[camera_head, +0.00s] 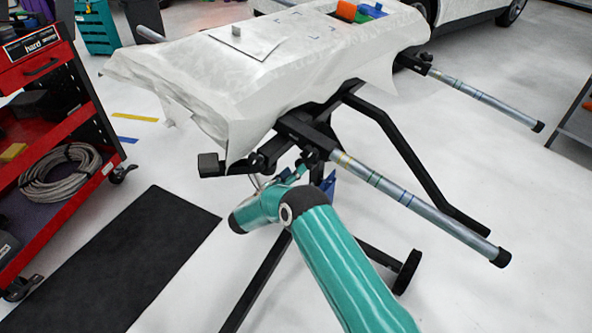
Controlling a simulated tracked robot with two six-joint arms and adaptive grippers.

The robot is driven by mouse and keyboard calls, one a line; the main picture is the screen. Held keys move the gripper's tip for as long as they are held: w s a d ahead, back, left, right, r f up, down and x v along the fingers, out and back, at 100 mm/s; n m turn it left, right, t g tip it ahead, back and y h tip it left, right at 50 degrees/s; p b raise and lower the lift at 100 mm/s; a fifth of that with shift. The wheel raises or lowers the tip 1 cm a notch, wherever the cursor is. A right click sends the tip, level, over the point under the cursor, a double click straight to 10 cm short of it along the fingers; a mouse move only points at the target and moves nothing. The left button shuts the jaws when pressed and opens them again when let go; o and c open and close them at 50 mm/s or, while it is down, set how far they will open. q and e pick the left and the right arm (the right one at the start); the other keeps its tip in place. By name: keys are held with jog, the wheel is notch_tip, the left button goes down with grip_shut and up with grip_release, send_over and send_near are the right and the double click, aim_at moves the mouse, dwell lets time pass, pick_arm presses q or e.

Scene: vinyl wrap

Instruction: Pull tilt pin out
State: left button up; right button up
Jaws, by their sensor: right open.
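A stand with black brackets and legs holds a panel draped in white wrap (230,75). My right arm rises from the bottom, and its wrist is under the near edge of the panel. My right gripper (309,158) is small and dark there, close to the black bracket (305,132) at the root of the near grey tube. It is open; its fingertips are hard to tell from the bracket. I cannot make out the tilt pin among the dark parts there. My left gripper is not in view.
The near grey tube (420,207) and the far grey tube (485,97) stick out to the right. A red tool cart (60,70) with a coiled hose stands left. A black mat (130,265) lies on the floor.

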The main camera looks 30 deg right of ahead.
jog(key=shift+b+x, duration=0.35)
jog(key=shift+x, duration=1.65)
jog(key=shift+a, duration=0.1)
grip_shut()
